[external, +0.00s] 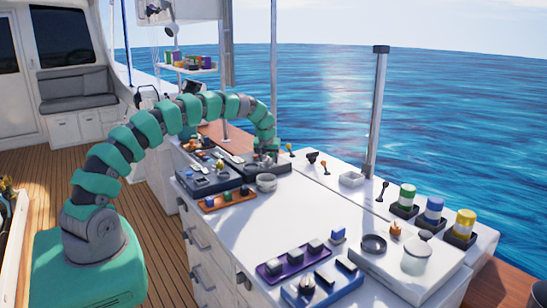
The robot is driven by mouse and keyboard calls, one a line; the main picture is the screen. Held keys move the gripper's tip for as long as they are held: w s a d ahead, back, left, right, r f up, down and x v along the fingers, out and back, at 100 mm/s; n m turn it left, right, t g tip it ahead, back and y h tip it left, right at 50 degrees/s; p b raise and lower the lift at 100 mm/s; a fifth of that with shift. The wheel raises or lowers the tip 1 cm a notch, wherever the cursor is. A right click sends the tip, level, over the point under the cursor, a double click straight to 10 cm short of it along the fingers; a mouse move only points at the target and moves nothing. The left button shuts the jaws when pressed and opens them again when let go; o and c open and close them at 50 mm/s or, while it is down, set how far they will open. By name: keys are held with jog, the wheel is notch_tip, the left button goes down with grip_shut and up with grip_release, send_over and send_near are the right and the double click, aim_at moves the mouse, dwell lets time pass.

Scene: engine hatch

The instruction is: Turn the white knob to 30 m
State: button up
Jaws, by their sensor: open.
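My gripper (266,158) points down over a dark panel (281,169) at the far left part of the white counter. It is small in the view and its fingertips are hard to make out. The white knob cannot be made out for certain; it may be hidden behind my gripper. No scale or 30 m mark is readable. I cannot tell whether my gripper touches anything on the panel.
A grey round bowl (266,182) stands just in front of the dark panel. An orange tray (229,201) and a grey control box (208,181) are to the left. The counter's middle is clear.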

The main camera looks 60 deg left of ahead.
jog(key=c, duration=1)
